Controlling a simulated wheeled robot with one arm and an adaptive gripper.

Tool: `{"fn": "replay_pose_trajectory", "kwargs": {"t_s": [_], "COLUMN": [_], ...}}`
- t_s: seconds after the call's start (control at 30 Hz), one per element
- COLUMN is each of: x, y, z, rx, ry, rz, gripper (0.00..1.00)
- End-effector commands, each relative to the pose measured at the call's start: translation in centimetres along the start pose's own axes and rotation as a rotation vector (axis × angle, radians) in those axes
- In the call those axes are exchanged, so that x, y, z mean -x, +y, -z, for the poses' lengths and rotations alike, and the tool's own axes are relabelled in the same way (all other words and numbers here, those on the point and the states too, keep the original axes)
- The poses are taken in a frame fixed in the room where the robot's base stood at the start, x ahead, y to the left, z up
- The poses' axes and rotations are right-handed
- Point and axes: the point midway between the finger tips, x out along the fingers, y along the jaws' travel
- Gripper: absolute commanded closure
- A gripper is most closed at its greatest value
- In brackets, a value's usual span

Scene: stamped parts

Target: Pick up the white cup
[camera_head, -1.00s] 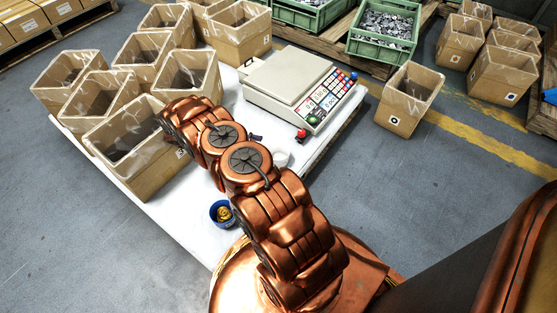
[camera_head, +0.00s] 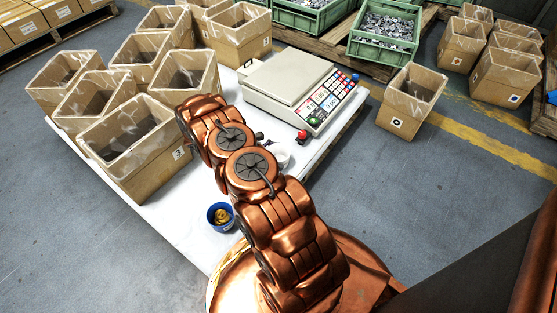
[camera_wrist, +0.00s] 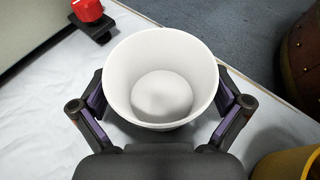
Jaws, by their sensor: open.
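The white cup (camera_wrist: 160,52) stands upright on the white-covered table, and I look down into its empty inside in the wrist view. In the head view only a part of the cup (camera_head: 281,158) shows beside my arm. My gripper (camera_wrist: 160,112) is open, with one finger on each side of the cup. A narrow gap seems to lie between the fingers and the cup's wall; contact cannot be told.
A scale (camera_head: 288,82) stands on the table (camera_head: 165,222) behind the cup. A red knob (camera_wrist: 88,10) on a black base is near the cup. A blue cup with yellowish contents (camera_head: 220,215) stands at the front. Open cardboard boxes (camera_head: 135,150) fill the left side.

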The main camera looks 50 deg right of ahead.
Motion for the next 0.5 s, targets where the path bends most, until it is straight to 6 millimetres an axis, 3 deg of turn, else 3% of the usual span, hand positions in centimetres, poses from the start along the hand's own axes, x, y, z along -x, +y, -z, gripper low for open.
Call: {"fn": "replay_pose_trajectory", "kwargs": {"t_s": [0.07, 0.4, 0.5], "x": [0.05, 0.06, 0.06], "y": [0.0, -0.03, -0.03], "z": [-0.04, -0.03, -0.03], "rx": [0.0, 0.0, 0.0], "ry": [0.0, 0.0, 0.0], "rz": [0.0, 0.0, 0.0], "gripper": [0.0, 0.34, 0.36]}}
